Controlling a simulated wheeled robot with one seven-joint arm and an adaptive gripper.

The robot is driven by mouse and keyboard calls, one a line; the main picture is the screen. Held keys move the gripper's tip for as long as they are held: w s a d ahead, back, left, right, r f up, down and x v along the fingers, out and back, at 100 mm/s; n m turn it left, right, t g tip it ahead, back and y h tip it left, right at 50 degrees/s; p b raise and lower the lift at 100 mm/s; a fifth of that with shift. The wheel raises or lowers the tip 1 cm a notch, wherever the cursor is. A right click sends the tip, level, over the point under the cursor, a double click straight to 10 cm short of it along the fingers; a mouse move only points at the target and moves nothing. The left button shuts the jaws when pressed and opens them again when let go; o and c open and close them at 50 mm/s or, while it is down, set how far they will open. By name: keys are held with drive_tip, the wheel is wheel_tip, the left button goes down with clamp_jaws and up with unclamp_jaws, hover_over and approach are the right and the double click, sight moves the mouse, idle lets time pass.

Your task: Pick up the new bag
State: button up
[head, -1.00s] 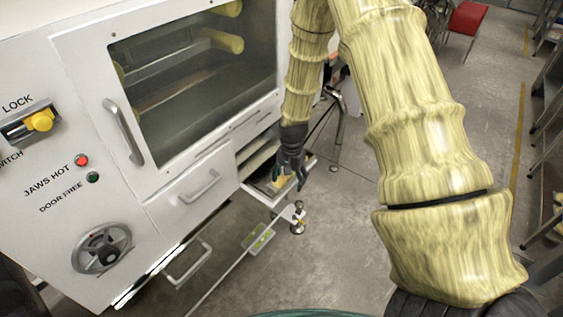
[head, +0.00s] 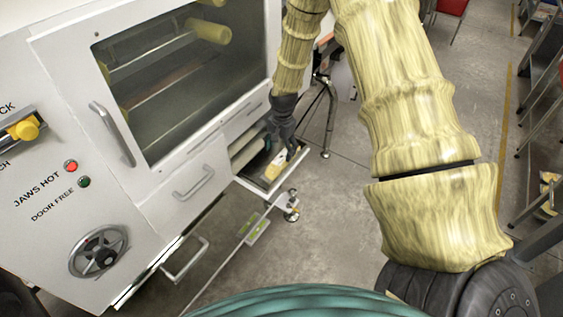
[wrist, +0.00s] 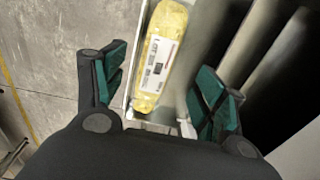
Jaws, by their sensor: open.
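A yellow bag (wrist: 163,50) with a white printed label lies on the narrow shelf or belt end at the machine's outfeed. In the wrist view it sits between and beyond my open fingers, and nothing shows in their grip. In the head view the bag (head: 273,168) is small and sits just below my gripper (head: 283,147). In the wrist view my gripper (wrist: 160,90) has its two dark, green-padded fingers spread wide, one on each side of the bag's line. Whether a fingertip touches the bag cannot be told.
The white machine (head: 200,179) with a glass door stands at left, with rollers beside the bag. A metal tray edge (head: 291,185) borders the outfeed. A handwheel (head: 98,252) and red and green lamps are on its front. Open concrete floor lies to the right.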

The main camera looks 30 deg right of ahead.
sight(282, 157)
drive_tip(key=shift+w+d+f+p, duration=0.1)
drive_tip(key=shift+d+f+p, duration=0.15)
drive_tip(key=shift+f, duration=0.35)
drive_tip(key=shift+w+d+f+p, duration=0.1)
drive_tip(key=shift+f+p, duration=0.1)
drive_tip(key=shift+f, duration=0.4)
drive_tip(key=shift+d+f+p, duration=0.2)
drive_tip(key=shift+f+p, duration=0.05)
drive_tip(key=shift+f, duration=1.15)
drive_tip(key=c, duration=1.3)
